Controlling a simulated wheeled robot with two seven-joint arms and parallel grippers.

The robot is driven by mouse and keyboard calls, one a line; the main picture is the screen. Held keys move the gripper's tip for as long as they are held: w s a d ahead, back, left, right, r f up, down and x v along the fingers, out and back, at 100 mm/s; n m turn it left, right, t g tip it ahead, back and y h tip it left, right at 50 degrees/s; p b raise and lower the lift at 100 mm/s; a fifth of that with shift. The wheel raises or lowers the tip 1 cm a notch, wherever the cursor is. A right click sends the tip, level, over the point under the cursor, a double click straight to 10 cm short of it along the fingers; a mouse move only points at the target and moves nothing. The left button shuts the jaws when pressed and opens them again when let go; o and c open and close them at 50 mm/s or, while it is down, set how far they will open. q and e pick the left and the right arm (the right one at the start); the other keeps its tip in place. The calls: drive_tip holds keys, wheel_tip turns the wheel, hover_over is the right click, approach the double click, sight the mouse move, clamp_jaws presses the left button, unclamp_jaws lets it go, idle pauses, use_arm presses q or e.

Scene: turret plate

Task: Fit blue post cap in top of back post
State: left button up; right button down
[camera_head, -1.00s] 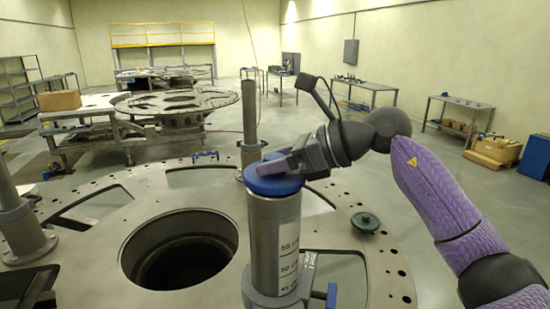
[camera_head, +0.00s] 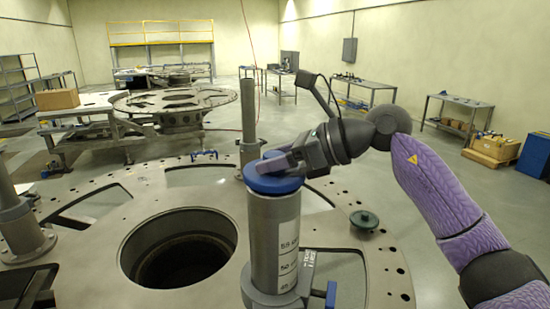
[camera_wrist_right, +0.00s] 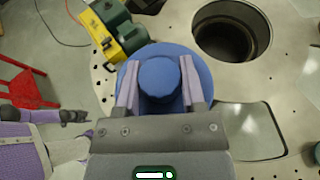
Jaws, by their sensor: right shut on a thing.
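The blue post cap (camera_head: 273,177) sits level on top of the near, thick grey post (camera_head: 275,240), which carries a white label with numbers. My right gripper (camera_head: 278,164) reaches in from the right and is shut on the cap's raised knob. In the right wrist view its two fingers (camera_wrist_right: 160,85) flank the round knob of the blue cap (camera_wrist_right: 160,50). I cannot tell how deep the cap sits in the post.
The turret plate (camera_head: 90,235) has a large round hole (camera_head: 178,250) left of the post. A thin grey post (camera_head: 249,115) stands behind and another (camera_head: 12,210) at left. A dark green disc (camera_head: 364,219) lies at right. A yellow-green object (camera_wrist_right: 115,30) is beside the cap.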

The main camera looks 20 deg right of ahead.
drive_tip(key=shift+f+b, duration=0.5)
drive_tip(key=shift+f, duration=0.15)
drive_tip(key=shift+c, duration=2.3)
unclamp_jaws()
drive_tip(key=shift+r, duration=0.1)
drive_tip(key=v, duration=1.1)
